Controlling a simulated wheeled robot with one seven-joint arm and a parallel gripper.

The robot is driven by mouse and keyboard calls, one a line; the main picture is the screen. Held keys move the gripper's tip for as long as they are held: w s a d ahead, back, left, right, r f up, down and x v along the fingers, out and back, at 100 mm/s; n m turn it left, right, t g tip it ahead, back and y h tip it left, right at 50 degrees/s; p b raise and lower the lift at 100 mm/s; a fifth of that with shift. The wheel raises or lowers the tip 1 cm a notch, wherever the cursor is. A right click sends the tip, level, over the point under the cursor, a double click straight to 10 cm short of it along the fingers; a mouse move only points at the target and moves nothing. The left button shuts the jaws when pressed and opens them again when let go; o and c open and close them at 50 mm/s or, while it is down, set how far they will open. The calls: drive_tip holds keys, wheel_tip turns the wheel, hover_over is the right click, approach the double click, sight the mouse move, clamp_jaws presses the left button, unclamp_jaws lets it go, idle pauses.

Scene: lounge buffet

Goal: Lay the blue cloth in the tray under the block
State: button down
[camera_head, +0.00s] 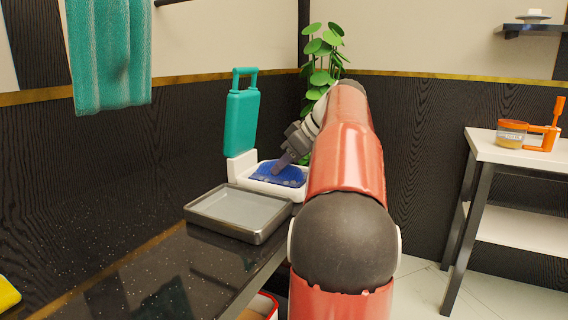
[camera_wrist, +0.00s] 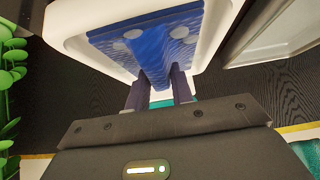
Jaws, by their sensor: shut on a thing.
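The blue cloth (camera_head: 285,180) with pale spots is at the white tray (camera_head: 239,171). In the wrist view the cloth (camera_wrist: 185,32) spreads over the inside of the white tray (camera_wrist: 62,28), with a fold drawn up between my fingers. My gripper (camera_head: 277,169) is shut on that fold, and its fingertips also show in the wrist view (camera_wrist: 158,88). I cannot tell how much of the cloth rests on the tray floor. The teal block (camera_head: 241,122), with a loop handle on top, stands upright, raised at the tray's back left. My arm hides the tray's right side.
A grey metal tray (camera_head: 197,208) sits on the dark counter (camera_head: 95,265) just in front of the white tray. A yellow item (camera_head: 8,294) lies at the far left. A teal towel (camera_head: 110,55) hangs above. A plant (camera_head: 322,55) stands behind my arm. The counter's middle is clear.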

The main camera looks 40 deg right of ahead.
drive_tip(key=shift+f, duration=0.3)
drive_tip(key=c, duration=0.6)
unclamp_jaws()
wheel_tip(320, 180, up, 8)
drive_tip(key=p, duration=0.7)
drive_tip(key=shift+r, duration=2.9)
drive_tip(key=shift+s+a+r+b, duration=0.1)
drive_tip(key=shift+s+a+b, duration=1)
drive_tip(key=shift+a, duration=1.35)
drive_tip(key=shift+s+a+b, duration=0.95)
drive_tip(key=shift+a+b, duration=0.3)
drive_tip(key=shift+a, duration=1.25)
drive_tip(key=shift+s+a+r+b, duration=0.1)
drive_tip(key=shift+s+a+b, duration=1)
drive_tip(key=shift+a, duration=1.35)
drive_tip(key=shift+w, duration=0.1)
